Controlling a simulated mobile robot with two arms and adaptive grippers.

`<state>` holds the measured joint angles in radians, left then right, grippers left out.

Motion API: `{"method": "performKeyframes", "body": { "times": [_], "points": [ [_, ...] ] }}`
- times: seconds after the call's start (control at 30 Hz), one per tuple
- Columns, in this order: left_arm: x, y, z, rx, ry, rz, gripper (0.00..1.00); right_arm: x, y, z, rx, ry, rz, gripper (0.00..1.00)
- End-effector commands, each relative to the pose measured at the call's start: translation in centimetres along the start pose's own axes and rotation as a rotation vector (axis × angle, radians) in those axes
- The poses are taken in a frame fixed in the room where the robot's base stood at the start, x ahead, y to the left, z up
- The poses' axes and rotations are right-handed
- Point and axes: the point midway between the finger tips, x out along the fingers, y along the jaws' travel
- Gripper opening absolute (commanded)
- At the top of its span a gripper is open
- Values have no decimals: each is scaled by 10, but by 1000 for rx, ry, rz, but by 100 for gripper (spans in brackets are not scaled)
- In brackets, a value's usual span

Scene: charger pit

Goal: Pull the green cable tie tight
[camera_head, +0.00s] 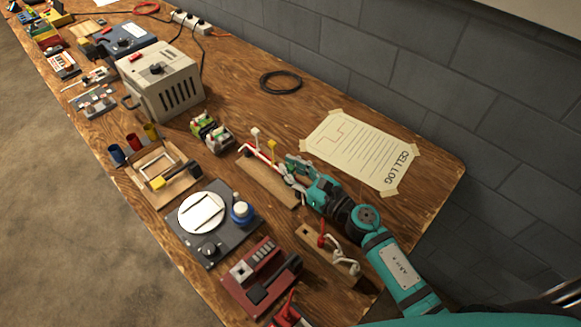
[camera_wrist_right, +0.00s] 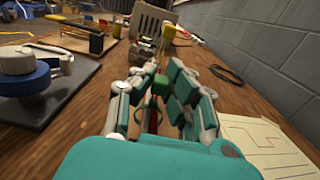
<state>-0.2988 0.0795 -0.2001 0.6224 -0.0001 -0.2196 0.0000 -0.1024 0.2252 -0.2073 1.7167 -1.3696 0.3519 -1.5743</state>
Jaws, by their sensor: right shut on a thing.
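A wooden block (camera_head: 266,184) carries a bundle of red and white cables (camera_head: 259,153). My left gripper is not in view.
A paper sheet (camera_head: 359,150) is taped to the right of the bundle. A second wooden block with hooked cables (camera_head: 328,258) is close below my right gripper. A grey scale (camera_head: 215,248) and a dark red device (camera_head: 262,280) stand left and below. A black cable ring (camera_head: 281,82) lies behind.

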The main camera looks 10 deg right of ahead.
Motion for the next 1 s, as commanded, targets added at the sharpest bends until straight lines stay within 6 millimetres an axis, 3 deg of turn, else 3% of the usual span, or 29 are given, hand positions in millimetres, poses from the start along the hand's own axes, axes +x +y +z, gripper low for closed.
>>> {"method": "performKeyframes", "body": {
  "times": [0.03, 0.23, 0.57, 0.6, 0.8, 1.0],
  "points": [
    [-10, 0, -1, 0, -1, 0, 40, 0, 0, 12, -2, -2, 1, 0],
    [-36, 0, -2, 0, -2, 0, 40, 0, 0, 43, -3, -2, 1, 0],
    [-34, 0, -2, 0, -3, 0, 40, 0, 0, 42, -1, -4, 0, 0],
    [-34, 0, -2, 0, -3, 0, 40, 0, 0, 42, -1, -4, 0, 14],
    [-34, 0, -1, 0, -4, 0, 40, 0, 0, 42, -1, -3, 0, 38],
    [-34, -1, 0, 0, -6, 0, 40, 0, 0, 41, -1, -2, 0, 38]
  ]
}}
